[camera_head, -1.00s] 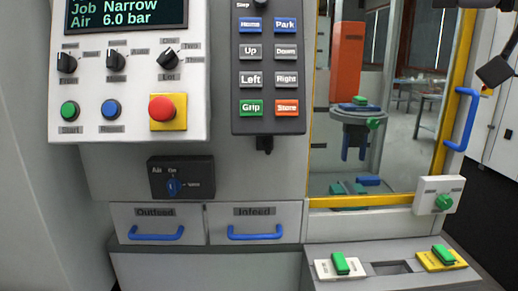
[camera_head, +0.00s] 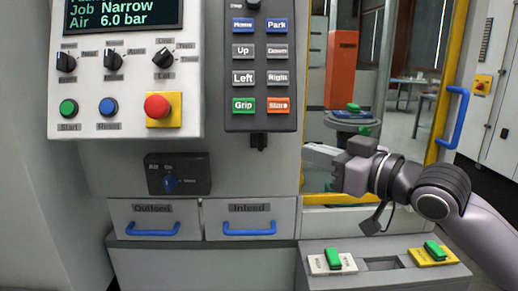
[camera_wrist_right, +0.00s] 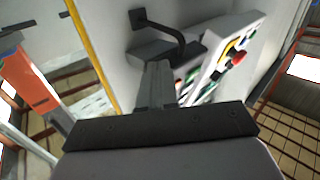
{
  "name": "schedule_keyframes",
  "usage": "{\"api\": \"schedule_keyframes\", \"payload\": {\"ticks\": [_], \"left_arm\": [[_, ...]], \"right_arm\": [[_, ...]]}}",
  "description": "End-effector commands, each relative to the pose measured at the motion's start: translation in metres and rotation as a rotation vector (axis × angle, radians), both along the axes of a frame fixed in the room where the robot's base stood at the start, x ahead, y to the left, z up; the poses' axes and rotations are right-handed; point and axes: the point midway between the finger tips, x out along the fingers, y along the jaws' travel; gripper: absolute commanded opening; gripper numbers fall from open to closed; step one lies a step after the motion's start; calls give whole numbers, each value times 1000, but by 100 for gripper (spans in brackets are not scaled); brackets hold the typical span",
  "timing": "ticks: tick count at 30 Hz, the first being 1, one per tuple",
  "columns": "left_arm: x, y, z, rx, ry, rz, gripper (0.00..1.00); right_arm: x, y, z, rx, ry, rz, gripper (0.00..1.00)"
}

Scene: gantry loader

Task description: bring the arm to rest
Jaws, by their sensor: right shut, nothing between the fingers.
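My right gripper (camera_head: 322,153) comes in from the right in the head view, in front of the yellow-framed window. Its fingers point left, and it is shut and empty. In the right wrist view its closed fingers (camera_wrist_right: 156,85) point toward the machine, below a dark bracket (camera_wrist_right: 170,35). The button pendant (camera_head: 262,70) hangs to the left of the gripper and the two look apart. My left gripper is in neither view.
The control panel (camera_head: 128,70) has a red stop button (camera_head: 158,106). Below are an air switch (camera_head: 178,174), the Outfeed drawer (camera_head: 154,219) and the Infeed drawer (camera_head: 249,219). A blue door handle (camera_head: 456,118) is close to my arm. A ledge (camera_head: 384,276) holds green blocks.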

Motion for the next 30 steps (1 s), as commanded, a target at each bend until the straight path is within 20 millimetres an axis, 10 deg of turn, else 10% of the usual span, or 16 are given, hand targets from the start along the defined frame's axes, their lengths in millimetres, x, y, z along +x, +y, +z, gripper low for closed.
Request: {"api": "schedule_keyframes", "payload": {"ticks": [17,30], "left_arm": [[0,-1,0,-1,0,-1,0],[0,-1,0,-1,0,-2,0]], "right_arm": [[-32,-19,-234,56,218,-204,0],[-147,-66,-404,-66,441,-435,0]]}}
